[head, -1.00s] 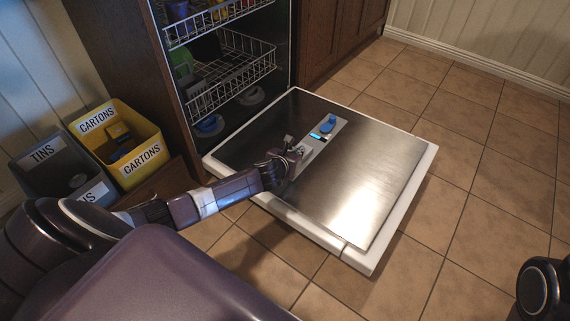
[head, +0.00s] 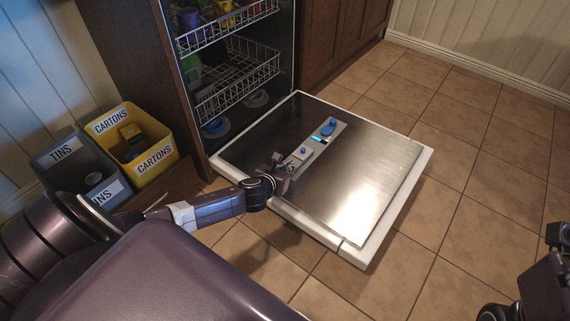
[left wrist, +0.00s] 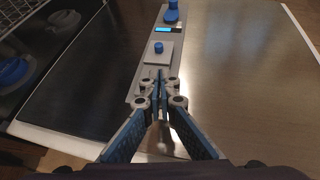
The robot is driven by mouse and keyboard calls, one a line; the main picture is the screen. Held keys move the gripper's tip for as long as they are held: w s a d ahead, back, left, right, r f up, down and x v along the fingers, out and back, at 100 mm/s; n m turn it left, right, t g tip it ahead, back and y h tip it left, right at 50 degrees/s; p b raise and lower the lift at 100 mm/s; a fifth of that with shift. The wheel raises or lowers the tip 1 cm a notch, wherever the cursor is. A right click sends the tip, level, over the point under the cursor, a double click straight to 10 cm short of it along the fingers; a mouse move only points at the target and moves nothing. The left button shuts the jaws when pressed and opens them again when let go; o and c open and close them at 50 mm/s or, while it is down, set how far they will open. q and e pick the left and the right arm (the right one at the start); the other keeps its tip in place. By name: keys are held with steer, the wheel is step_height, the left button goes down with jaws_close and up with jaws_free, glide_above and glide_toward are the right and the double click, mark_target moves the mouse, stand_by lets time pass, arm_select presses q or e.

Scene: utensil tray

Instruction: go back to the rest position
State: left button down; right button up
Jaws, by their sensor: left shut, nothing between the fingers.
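My left gripper (head: 280,168) is over the near left part of the open dishwasher door (head: 375,160), shut and empty. In the left wrist view the closed fingertips (left wrist: 160,78) point at the grey dispenser strip (left wrist: 145,85) on the door. On that strip are a square lid with a small blue knob (left wrist: 158,47), a lit blue display (left wrist: 168,30) and a larger blue part (left wrist: 171,12). The lid lies flat. Whether the fingertips touch the strip is not clear. My right arm (head: 545,290) shows at the lower right edge; its fingers are not clearly seen.
Wire racks (head: 238,75) with colourful items stand inside the dishwasher. A yellow bin (head: 170,158) labelled CARTONS and a grey bin (head: 62,172) labelled TINS stand at left. The tiled floor (head: 460,210) at right is clear.

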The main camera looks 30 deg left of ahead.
arm_select(q)
steer(key=shift+p+v, duration=0.7)
steer(key=shift+v, duration=1.15)
